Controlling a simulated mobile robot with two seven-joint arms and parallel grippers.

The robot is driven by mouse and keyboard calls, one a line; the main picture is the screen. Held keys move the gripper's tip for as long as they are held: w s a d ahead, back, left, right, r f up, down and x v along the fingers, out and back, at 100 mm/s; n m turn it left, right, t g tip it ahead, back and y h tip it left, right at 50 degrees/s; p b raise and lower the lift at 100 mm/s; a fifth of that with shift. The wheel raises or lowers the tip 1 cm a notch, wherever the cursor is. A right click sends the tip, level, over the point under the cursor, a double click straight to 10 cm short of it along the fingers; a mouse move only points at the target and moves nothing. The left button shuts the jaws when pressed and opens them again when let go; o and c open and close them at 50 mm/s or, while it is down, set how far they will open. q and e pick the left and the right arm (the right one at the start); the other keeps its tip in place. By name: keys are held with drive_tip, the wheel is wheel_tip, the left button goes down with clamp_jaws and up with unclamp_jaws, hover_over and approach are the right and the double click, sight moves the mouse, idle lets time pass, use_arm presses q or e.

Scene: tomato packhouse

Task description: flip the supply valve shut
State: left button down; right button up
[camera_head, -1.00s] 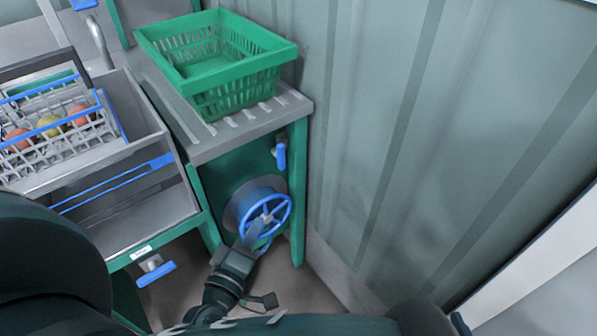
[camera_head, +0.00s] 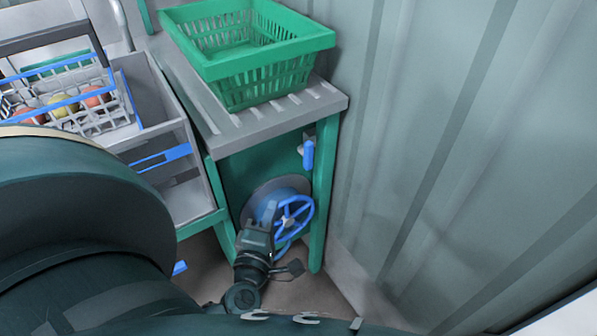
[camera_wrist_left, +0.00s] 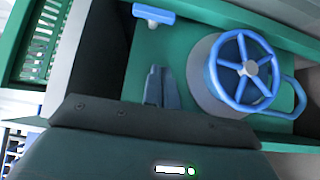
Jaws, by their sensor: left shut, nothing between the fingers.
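A blue lever handle (camera_head: 308,153) hangs straight down on the green side panel of the bench, near its right leg. It also shows at the top of the left wrist view (camera_wrist_left: 153,14). A blue spoked handwheel (camera_head: 293,215) on a round grey-blue body is lower on the same panel; it fills the right of the left wrist view (camera_wrist_left: 245,70). The frames do not label either as the supply valve. My left gripper (camera_head: 269,212) is just left of the wheel and below the lever; its fingertips (camera_wrist_left: 160,85) are together and empty, apart from the lever. My right gripper is out of view.
A green basket (camera_head: 285,62) stands on the slatted bench top (camera_head: 230,130). A wire basket with fruit (camera_head: 90,117) is at the left. Another blue handle (camera_head: 180,267) is mostly hidden behind my arm. The corrugated wall (camera_head: 440,150) bounds the right side.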

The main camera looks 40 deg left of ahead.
sight(308, 156)
use_arm(q)
drive_tip(key=w+d+x, duration=0.1)
drive_tip(key=d+x, duration=0.1)
drive_tip(key=x, duration=1)
drive_tip(key=shift+w+d, duration=0.25)
drive_tip(key=shift+w, duration=0.1)
